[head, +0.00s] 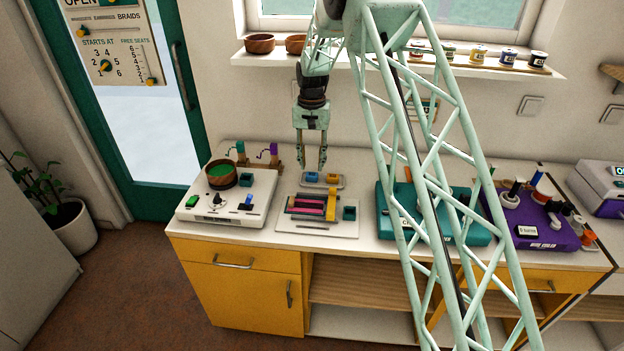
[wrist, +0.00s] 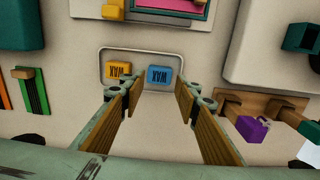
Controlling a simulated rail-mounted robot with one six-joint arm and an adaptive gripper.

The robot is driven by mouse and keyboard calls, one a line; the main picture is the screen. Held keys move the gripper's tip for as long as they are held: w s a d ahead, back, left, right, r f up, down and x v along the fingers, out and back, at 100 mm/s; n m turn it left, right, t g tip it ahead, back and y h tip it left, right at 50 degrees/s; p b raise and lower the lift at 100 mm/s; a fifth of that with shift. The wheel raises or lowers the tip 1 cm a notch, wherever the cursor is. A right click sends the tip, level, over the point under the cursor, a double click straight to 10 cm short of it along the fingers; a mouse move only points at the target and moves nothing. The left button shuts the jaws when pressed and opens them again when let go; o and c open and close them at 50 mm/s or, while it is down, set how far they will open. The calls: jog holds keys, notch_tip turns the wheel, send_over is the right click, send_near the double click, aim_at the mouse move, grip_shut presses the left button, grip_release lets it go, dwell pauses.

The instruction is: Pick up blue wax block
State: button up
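The blue wax block (head: 312,177) lies in a small pale tray (head: 342,186) on the counter. In the wrist view the blue block (wrist: 158,75) is labelled WAX and shows between and beyond my fingertips. A yellow wax block (wrist: 118,69) sits beside it in the tray, to the left; it also shows in the head view (head: 332,178). My gripper (head: 313,167) points down just above the tray. In the wrist view my gripper (wrist: 159,97) has its two wood-lined fingers apart with nothing held between them.
A board with coloured strips (head: 309,207) lies in front of the tray. A white board with a green-filled bowl (head: 262,207) is to the left. A teal board (head: 455,236) is to the right.

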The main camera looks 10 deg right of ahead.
aim_at(312, 174)
jog(key=shift+f, duration=0.2)
dwell(0.3)
jog(key=shift+f+b, duration=0.6)
jog(key=shift+f, duration=1.9)
jog(key=shift+c, duration=0.9)
jog(key=c, duration=0.3)
jog(key=shift+r, duration=0.15)
jog(key=shift+r+p, duration=0.85)
jog(key=shift+r, duration=4)
jog(key=shift+o, duration=0.8)
jog(key=shift+c, duration=0.7)
